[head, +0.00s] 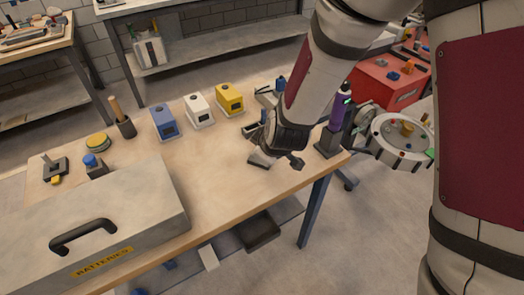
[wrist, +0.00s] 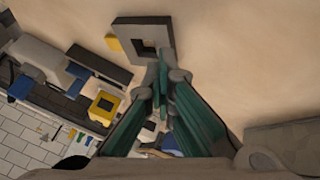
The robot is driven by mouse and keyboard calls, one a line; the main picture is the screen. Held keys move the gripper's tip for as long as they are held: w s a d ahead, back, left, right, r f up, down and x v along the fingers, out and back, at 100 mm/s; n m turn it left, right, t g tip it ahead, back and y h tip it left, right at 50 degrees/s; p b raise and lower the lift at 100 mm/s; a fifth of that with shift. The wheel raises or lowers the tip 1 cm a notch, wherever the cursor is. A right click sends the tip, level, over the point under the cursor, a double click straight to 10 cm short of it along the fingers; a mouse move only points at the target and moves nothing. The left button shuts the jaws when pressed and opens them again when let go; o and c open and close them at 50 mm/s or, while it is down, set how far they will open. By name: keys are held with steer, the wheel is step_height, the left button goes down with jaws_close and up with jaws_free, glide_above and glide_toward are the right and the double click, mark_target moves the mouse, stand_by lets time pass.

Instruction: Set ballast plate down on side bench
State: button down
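The ballast plate appears to be the grey square plate with a square hole (wrist: 123,38) at the top of the wrist view. A grey piece (head: 260,160) below my gripper in the head view looks like the same plate. My gripper (wrist: 165,70) has its teal fingers close together, with the tips over the plate's near edge; it looks shut on that edge. In the head view my gripper (head: 283,158) is low over the right part of the wooden side bench (head: 225,175). I cannot tell whether the plate touches the bench.
Blue (head: 163,123), white (head: 199,110) and yellow (head: 229,98) boxes line the bench's back edge. A large battery case (head: 130,215) fills the front left. A purple bottle (head: 340,112) stands right of my gripper. The bench middle is clear.

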steer(key=shift+s+a+f, duration=0.1)
steer(key=shift+s+a, duration=0.05)
steer(key=shift+s, duration=0.7)
stand_by(0.7)
stand_by(0.4)
steer(key=c, duration=1.4)
jaws_free()
step_height(320, 180, up, 8)
steer(key=p, duration=0.6)
